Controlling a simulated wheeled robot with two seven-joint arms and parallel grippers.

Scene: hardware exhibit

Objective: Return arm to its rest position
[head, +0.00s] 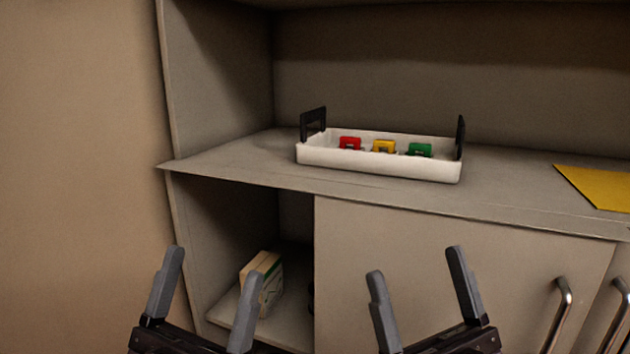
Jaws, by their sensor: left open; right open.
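My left gripper (212,272) is in the lower left of the head view. Its two grey fingers are apart and nothing is between them. My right gripper (416,266) is in the lower middle, also with its fingers apart and empty. Both are in front of the cabinet and below its counter in the picture. Neither is seen touching anything. The arms behind the grippers are mostly out of the picture.
A white tray (378,170) with black handles stands on the counter (240,160). It holds a red (350,143), a yellow (384,146) and a green piece (420,150). A yellow sheet (600,187) lies right. A box (262,280) stands in the open lower compartment. Metal handles (558,315) stick out lower right.

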